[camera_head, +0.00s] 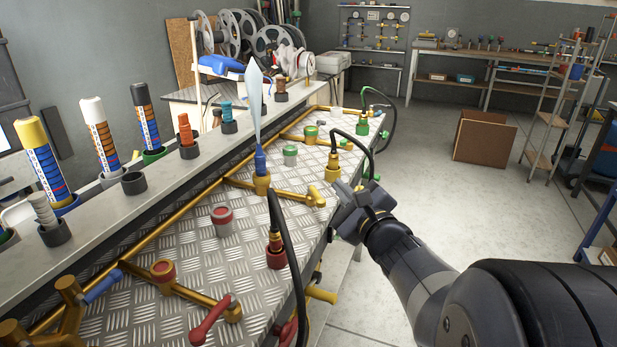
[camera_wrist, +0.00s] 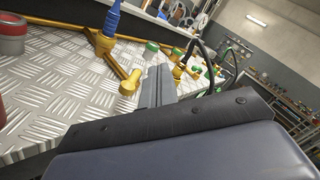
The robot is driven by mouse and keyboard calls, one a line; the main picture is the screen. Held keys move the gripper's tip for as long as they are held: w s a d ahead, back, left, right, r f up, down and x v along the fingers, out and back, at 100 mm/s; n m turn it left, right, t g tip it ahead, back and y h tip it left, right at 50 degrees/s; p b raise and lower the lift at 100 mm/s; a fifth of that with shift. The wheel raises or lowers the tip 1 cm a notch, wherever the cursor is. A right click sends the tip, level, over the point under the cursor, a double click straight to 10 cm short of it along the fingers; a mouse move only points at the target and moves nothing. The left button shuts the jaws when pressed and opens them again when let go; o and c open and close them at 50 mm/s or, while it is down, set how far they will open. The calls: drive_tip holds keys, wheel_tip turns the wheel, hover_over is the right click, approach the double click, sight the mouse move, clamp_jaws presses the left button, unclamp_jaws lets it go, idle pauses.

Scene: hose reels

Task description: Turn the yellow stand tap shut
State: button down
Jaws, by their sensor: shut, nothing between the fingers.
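A yellow tap handle (camera_head: 317,198) sits at the end of a brass branch pipe on the chequered bench top, near its right edge. In the wrist view the same yellow handle (camera_wrist: 130,84) is just left of my fingers, with a gap visible. My gripper (camera_head: 349,211) is shut and empty, right of this handle by the bench edge. In the wrist view its fingers (camera_wrist: 158,88) are together. A second yellow handle (camera_head: 320,295) sticks out below the bench edge. I cannot tell which handle is the stand tap's. The contact area is partly hidden by my gripper.
A yellow hose fitting (camera_head: 333,168) with a black hose stands behind my gripper. A red fitting (camera_head: 275,250) with a hose stands nearer. A blue nozzle (camera_head: 260,160) rises left. A red lever (camera_head: 210,320) is at front.

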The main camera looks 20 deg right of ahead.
drive_tip(key=w+d+r+n+g+y+p, duration=0.1)
drive_tip(key=w+d+n+g+y+p, duration=0.1)
drive_tip(key=d+n+y+p, duration=0.6)
drive_tip(key=s+d+f+n+g+p, duration=0.3)
drive_tip(key=s+n+g, duration=0.15)
drive_tip(key=n, duration=0.55)
drive_tip(key=y+p, duration=0.1)
drive_tip(key=p, duration=0.2)
approach(316, 195)
drive_tip(key=w+a, duration=0.1)
drive_tip(key=w, duration=0.4)
drive_tip(key=shift+s+a+f, duration=0.15)
drive_tip(key=shift+a+f, duration=0.5)
drive_tip(key=shift+a, duration=0.25)
